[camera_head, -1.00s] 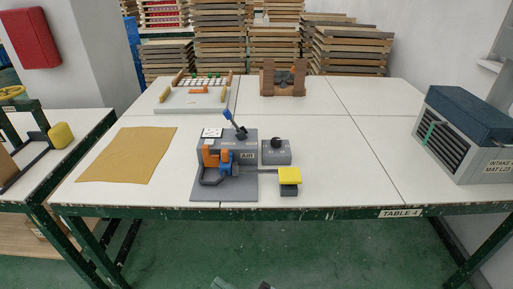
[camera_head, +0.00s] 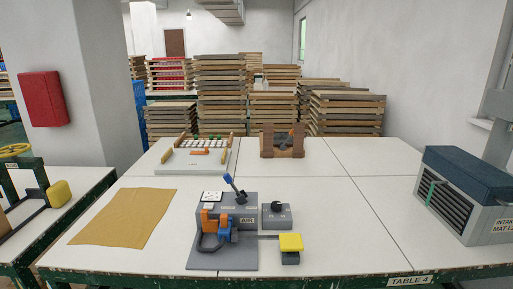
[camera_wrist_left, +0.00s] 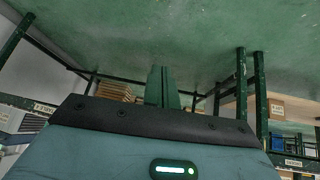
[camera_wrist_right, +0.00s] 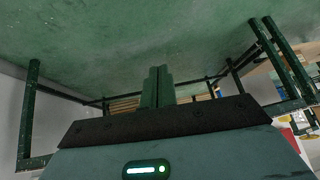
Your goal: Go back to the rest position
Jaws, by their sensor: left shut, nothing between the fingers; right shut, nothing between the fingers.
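My left gripper (camera_wrist_left: 163,87) shows in the left wrist view with its two fingers together and nothing between them. My right gripper (camera_wrist_right: 157,87) shows in the right wrist view, also shut and empty. Both wrist views show a green floor, table legs and stacked boards, and neither gripper touches anything. Neither gripper shows in the head view now. On the table (camera_head: 330,220) stands a grey machine (camera_head: 240,212) with an orange and blue clamp, a blue-tipped lever and a yellow pad (camera_head: 290,243).
A tan sheet (camera_head: 125,217) lies at the table's left. A grey intake box (camera_head: 465,205) stands at the right. A white tray rig (camera_head: 195,160) and a brown wooden holder (camera_head: 282,147) stand at the back. The table's right-middle is clear. A side table (camera_head: 80,180) is at the left.

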